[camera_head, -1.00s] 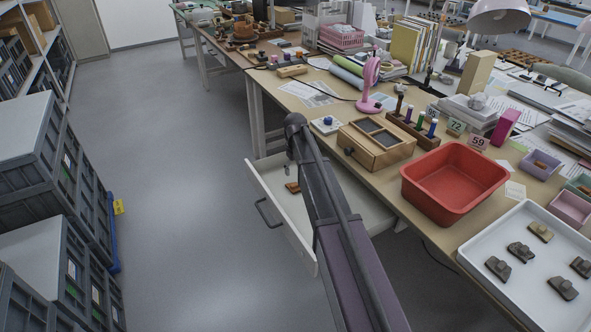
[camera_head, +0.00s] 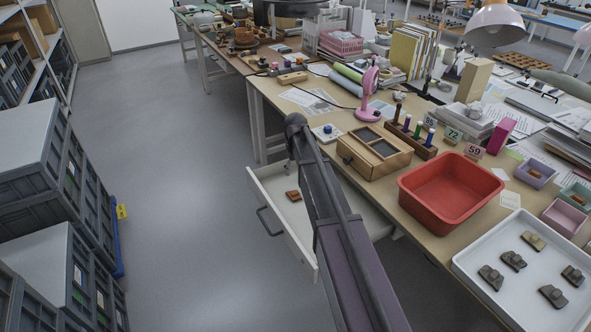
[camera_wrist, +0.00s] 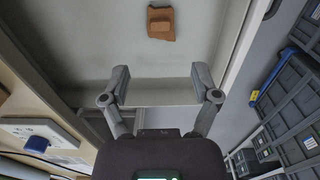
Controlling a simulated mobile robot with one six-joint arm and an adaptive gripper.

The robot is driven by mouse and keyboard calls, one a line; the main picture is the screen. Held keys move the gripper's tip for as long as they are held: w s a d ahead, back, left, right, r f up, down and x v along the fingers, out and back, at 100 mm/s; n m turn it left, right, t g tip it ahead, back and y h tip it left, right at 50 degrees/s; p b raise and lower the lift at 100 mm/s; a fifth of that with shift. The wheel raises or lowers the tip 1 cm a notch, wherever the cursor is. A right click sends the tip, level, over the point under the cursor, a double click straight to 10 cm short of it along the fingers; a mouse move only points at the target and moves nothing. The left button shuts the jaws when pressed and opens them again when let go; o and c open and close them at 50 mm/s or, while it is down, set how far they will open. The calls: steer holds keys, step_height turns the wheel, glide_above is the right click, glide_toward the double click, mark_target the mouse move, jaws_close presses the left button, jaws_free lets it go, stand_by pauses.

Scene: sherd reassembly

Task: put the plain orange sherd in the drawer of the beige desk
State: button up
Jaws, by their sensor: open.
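The orange sherd (camera_head: 293,195) lies on the floor of the open drawer (camera_head: 270,185) of the beige desk (camera_head: 262,92). In the wrist view the sherd (camera_wrist: 161,23) is near the top, apart from the fingers, on the pale drawer bottom (camera_wrist: 90,30). My gripper (camera_wrist: 160,85) is open, its two fingers spread with nothing between them. In the head view my arm hides the gripper and part of the drawer.
On the desk stand a wooden box (camera_head: 374,150), a red bin (camera_head: 450,190) and a white tray (camera_head: 480,255) with several dark sherds. Grey crates (camera_head: 50,170) stand at the left. The floor (camera_head: 180,180) between is clear.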

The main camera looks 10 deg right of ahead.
stand_by(0.3)
steer(key=s+m, duration=0.3)
steer(key=s, duration=2.5)
steer(key=shift+a+m, duration=0.15)
steer(key=shift+m, duration=0.15)
